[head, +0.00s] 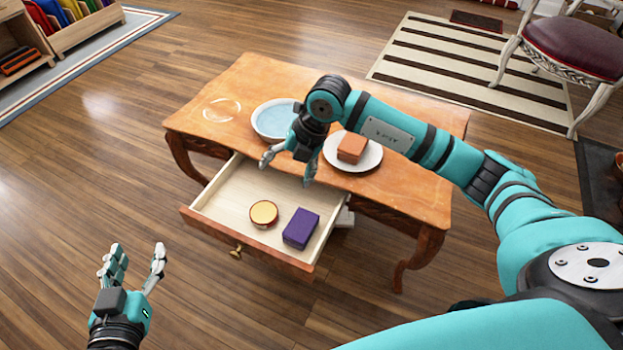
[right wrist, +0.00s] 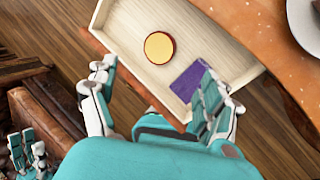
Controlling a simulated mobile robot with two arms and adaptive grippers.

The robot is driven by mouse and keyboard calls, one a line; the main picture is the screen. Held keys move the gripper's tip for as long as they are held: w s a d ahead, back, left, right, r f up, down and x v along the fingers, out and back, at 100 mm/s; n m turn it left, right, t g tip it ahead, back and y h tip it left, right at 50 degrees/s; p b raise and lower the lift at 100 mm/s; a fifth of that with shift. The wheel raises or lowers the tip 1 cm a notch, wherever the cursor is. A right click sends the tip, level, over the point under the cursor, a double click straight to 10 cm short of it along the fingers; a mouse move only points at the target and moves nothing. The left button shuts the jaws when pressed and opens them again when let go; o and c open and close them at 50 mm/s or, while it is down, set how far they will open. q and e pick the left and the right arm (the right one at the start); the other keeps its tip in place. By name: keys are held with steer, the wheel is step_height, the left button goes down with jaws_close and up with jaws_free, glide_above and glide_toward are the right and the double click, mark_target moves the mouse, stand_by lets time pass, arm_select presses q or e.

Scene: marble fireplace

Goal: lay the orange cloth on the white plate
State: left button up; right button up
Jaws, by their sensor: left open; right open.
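The orange cloth (head: 352,147), a folded orange-brown block, lies on the white plate (head: 371,161) on the wooden table. Part of the plate also shows at the right edge of the right wrist view (right wrist: 305,28); the cloth is not in that view. My right gripper (head: 287,173) is open and empty, above the back part of the open drawer and to the left of the plate. It also shows in the right wrist view (right wrist: 158,80). My left gripper (head: 138,255) is open and empty above the floor, left of the drawer.
The open drawer (head: 226,223) holds a round yellow-topped tin (head: 264,213) and a folded purple block (head: 301,228). A bowl of bluish content (head: 272,120) and a clear round glass item (head: 221,109) stand on the table (head: 250,77). A chair (head: 575,52) stands at the far right.

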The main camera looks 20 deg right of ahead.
steer(key=s+a+r+n+g+y, duration=0.1)
steer(key=s+a+r+y, duration=0.25)
steer(key=a, duration=0.45)
steer(key=s+a+r+n+y, duration=0.1)
steer(key=s+a+r+y, duration=0.1)
steer(key=s+a+y, duration=0.45)
steer(key=a+r+m+t+y, duration=0.2)
steer(key=r+m+t+y, duration=0.1)
steer(key=r, duration=0.4)
steer(key=a+r+m+t+y, duration=0.2)
steer(key=r+y, duration=0.2)
steer(key=r, duration=0.2)
steer(key=w+d+m+t+h, duration=0.3)
steer(key=d+m+t+h, duration=0.75)
steer(key=m+t, duration=0.5)
steer(key=s+d+f+m+g+h, duration=0.2)
steer(key=d+f+m+g+h, duration=0.1)
steer(key=f, duration=0.4)
steer(key=s+d+f+m+g+h, duration=0.3)
steer(key=f+m+g+h, duration=0.1)
steer(key=f+m, duration=0.2)
steer(key=shift+s+d+f, duration=0.2)
steer(key=shift+d+f, duration=0.1)
steer(key=shift+f, duration=0.1)
